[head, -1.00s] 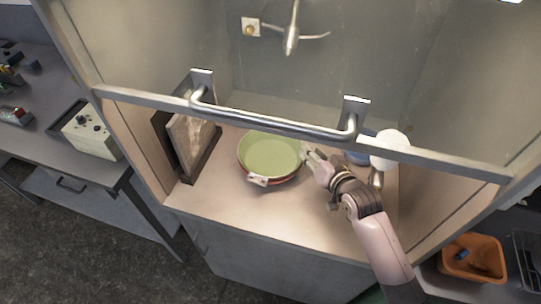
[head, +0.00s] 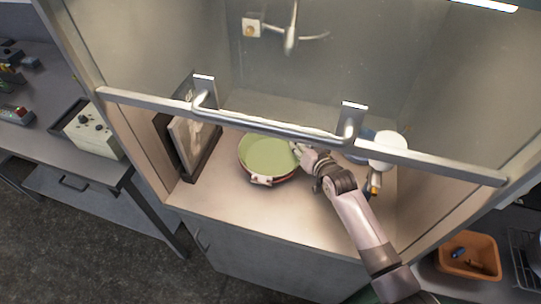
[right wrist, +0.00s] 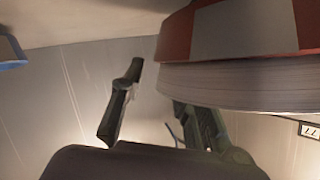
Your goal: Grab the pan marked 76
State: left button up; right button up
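The pan (head: 268,152) is round with a pale green inside and a reddish outer side. It stands on the floor of the cabinet, with a light tag (head: 262,180) at its front edge; I cannot read any number. My right gripper (head: 299,150) is at the pan's right rim. My left gripper is not in view.
A raised sash with a metal handle (head: 270,126) crosses in front of the cabinet. A white round item (head: 389,150) and a blue item (head: 359,150) stand right of the pan. The cabinet floor in front is clear.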

jog(key=shift+s, duration=0.1)
jog(key=shift+c, duration=0.5)
grip_shut()
jog(key=shift+r, duration=0.15)
